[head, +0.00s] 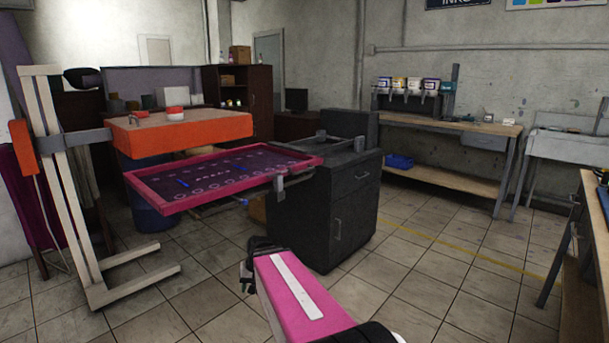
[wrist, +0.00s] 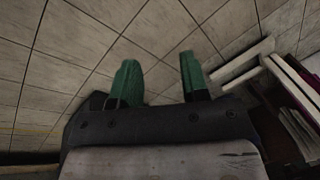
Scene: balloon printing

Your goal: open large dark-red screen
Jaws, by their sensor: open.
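The large dark-red screen (head: 159,206) is a magenta-red frame around a dark purple mesh with pale print marks. In the head view it juts out to the left of a dark grey cabinet and looks nearly level. Metal clamps (head: 280,184) hold its right end. My gripper (head: 249,268) is below and to the right of the screen, in front of the cabinet, apart from both. In the wrist view its green fingers (wrist: 158,72) are spread with only tiled floor between them. Whether anything lies under the screen is mostly hidden.
The dark cabinet (head: 345,212) stands behind my arm. A workbench (head: 450,122) stands at back right. Tiled floor is open at right.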

